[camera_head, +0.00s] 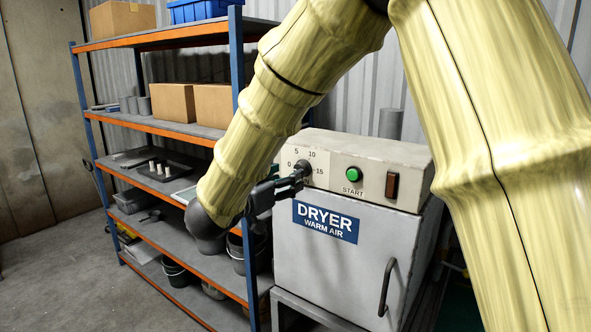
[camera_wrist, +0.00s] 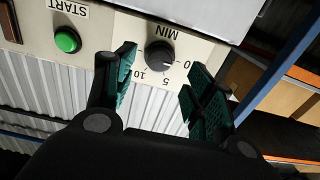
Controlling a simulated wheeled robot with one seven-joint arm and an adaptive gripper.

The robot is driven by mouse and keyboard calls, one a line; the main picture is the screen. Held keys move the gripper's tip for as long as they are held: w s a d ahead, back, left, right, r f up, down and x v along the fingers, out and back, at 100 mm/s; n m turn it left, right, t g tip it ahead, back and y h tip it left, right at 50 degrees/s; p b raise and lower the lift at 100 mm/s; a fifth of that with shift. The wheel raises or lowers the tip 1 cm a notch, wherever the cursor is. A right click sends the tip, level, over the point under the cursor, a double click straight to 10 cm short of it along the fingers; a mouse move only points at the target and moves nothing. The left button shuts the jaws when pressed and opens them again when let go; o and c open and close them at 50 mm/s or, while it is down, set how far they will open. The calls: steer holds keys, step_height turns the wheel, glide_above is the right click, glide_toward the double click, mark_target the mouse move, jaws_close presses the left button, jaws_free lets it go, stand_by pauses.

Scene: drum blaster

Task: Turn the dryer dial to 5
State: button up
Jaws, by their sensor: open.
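The dryer (camera_head: 345,270) is a pale box with a blue "DRYER WARM AIR" label and a control panel on top. Its dark round dial (camera_head: 304,167) sits at the panel's left, with 0, 5, 10 and 15 printed around it. The dial also shows upside down in the wrist view (camera_wrist: 160,58); I cannot clearly tell where it points. My gripper (camera_head: 290,182) is open in front of the dial. In the wrist view, its green-padded fingers (camera_wrist: 162,68) stand either side of the dial, with a visible gap; contact is not evident.
A green START button (camera_head: 353,174) and a brown rocker switch (camera_head: 392,185) sit right of the dial. The dryer door has a dark handle (camera_head: 386,287). A blue and orange shelf rack (camera_head: 237,75) with boxes and buckets stands close on the left.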

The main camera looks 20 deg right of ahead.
mark_target(302, 164)
steer(key=shift+p+x, duration=0.65)
steer(key=shift+x, duration=1.85)
steer(key=c, duration=1)
steer(key=shift+f+m+b, duration=0.15)
steer(key=shift+m+b, duration=0.25)
steer(key=shift+b, duration=0.2)
steer(key=shift+a+m+b, duration=0.1)
steer(key=shift+m+b, duration=5.4)
steer(key=shift+b, duration=1.7)
